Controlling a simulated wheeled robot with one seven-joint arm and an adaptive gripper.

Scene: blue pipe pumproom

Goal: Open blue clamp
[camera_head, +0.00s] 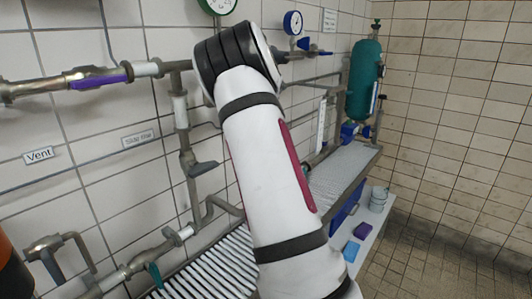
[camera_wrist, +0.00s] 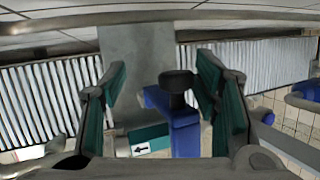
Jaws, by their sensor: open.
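In the wrist view, a blue clamp (camera_wrist: 182,132) with a dark round knob (camera_wrist: 177,81) on top shows between the fingers of my gripper (camera_wrist: 162,82). The clamp is nearer the right finger. The fingers have teal inner pads and are spread apart, with nothing held. I cannot tell whether a pad touches the clamp. In the head view my arm hides the gripper. A blue part (camera_head: 350,131) shows below the green tank there; I cannot tell if it is the same clamp.
A teal tank (camera_head: 364,80) stands upright at the back wall. Pipes with a purple-marked section (camera_head: 100,78) run along the tiled wall. A slatted bench (camera_head: 343,172) lies below. A label with an arrow (camera_wrist: 142,149) and a grey post (camera_wrist: 137,65) show in the wrist view.

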